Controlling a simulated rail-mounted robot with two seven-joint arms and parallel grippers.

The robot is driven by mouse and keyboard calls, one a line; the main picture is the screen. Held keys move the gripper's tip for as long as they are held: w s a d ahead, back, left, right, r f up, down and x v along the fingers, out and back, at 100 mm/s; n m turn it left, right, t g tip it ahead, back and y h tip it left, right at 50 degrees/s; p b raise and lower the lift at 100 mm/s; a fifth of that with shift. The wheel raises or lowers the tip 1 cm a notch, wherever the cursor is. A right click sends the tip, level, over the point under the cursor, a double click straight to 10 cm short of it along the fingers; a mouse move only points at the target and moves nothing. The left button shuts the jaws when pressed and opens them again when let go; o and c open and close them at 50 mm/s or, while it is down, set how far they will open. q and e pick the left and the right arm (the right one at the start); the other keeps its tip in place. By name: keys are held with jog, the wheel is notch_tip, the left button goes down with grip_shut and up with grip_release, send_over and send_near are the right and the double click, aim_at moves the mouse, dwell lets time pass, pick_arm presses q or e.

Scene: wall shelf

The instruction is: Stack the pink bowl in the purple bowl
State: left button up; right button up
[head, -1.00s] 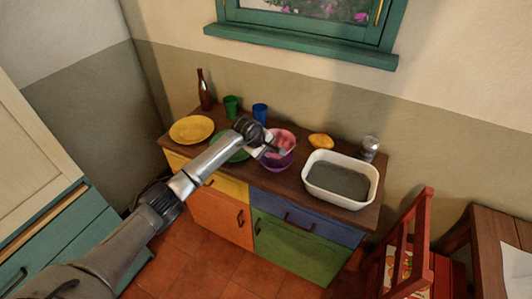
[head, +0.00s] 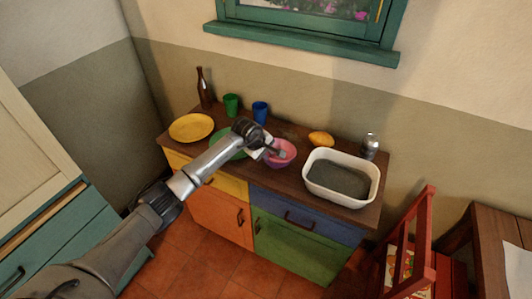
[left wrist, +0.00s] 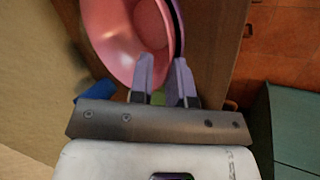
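The pink bowl (head: 284,147) sits low in the purple bowl (head: 280,164) on the counter, in the head view. Only a thin band of the purple bowl shows beneath it. My left gripper (head: 279,154) is at the pink bowl's near left rim. In the left wrist view the pink bowl (left wrist: 115,30) fills the top, and my left fingers (left wrist: 164,72) stand either side of its wall with a gap between them. They look open. The exact contact with the rim is hard to see. My right gripper is not in view.
A white basin (head: 313,185) stands right of the bowls. A yellow plate (head: 191,127), green plate (head: 222,137), bottle (head: 205,92), green cup (head: 231,104), blue cup (head: 260,111), lemon (head: 321,139) and can (head: 370,145) share the counter. A red chair (head: 409,245) stands at the right.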

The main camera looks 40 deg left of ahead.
pick_arm(q)
jog(key=shift+o, duration=1.3)
jog(key=shift+r, duration=0.15)
